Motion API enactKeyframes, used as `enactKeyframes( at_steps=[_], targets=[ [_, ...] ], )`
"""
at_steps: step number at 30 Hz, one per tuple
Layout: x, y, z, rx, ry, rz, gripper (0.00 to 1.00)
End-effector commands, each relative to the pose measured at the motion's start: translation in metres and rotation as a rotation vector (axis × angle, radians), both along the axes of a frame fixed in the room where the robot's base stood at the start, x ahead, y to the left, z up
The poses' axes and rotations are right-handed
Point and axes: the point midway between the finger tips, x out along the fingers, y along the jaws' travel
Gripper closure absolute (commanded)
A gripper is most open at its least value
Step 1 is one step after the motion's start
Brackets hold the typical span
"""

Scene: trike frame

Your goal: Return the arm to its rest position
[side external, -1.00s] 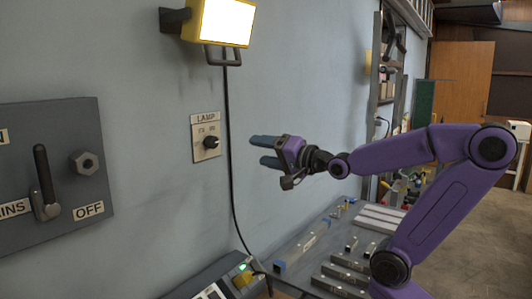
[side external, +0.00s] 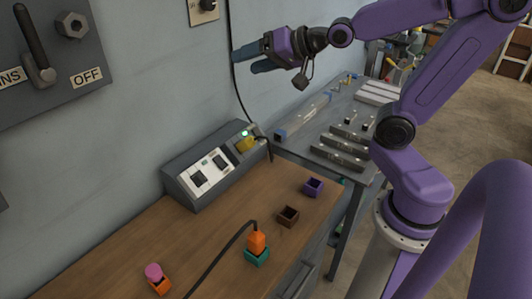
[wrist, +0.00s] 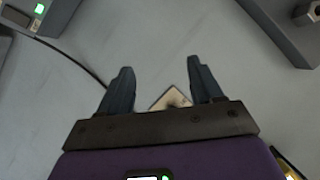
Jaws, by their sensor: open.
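My gripper (side external: 243,60) has blue-grey fingers on a purple body and is at the end of my purple arm, in front of the wall. Its fingers are apart with nothing between them. In the side external view it is to the right of and below the lamp switch plate (side external: 203,10), which is cut off at the top edge. In the wrist view the open fingers (wrist: 160,64) point toward the wall, and part of the pale switch plate (wrist: 172,99) shows behind the gap between them. I cannot tell the exact distance to the wall.
A grey panel with a lever (side external: 36,45) is on the wall at left. A grey switch box (side external: 208,172) with a lit green light stands on the wooden bench (side external: 130,245). Small coloured sockets and an orange plug (side external: 257,242) are there. A black cable (side external: 236,92) runs down the wall.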

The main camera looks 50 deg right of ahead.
Motion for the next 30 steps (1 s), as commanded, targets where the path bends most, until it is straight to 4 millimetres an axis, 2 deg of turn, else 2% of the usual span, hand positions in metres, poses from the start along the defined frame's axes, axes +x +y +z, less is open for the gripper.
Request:
enactKeyframes(
  at_steps=[1, 6, 12, 18, 21, 25, 30],
  targets=[
    [-0.011, 0.015, -0.015, -0.062, 0.057, 0.077, 0.35],
    [-0.056, 0.051, -0.060, -0.288, 0.227, 0.340, 0.35],
    [-0.124, 0.072, -0.102, -0.568, 0.389, 0.686, 0.35],
    [-0.194, 0.069, -0.130, -0.846, 0.511, 1.041, 0.35],
    [-0.220, 0.062, -0.137, -0.956, 0.551, 1.185, 0.35],
    [-0.241, 0.054, -0.141, -1.047, 0.583, 1.305, 0.35],
    [-0.248, 0.050, -0.142, -1.083, 0.595, 1.351, 0.35]
  ],
)
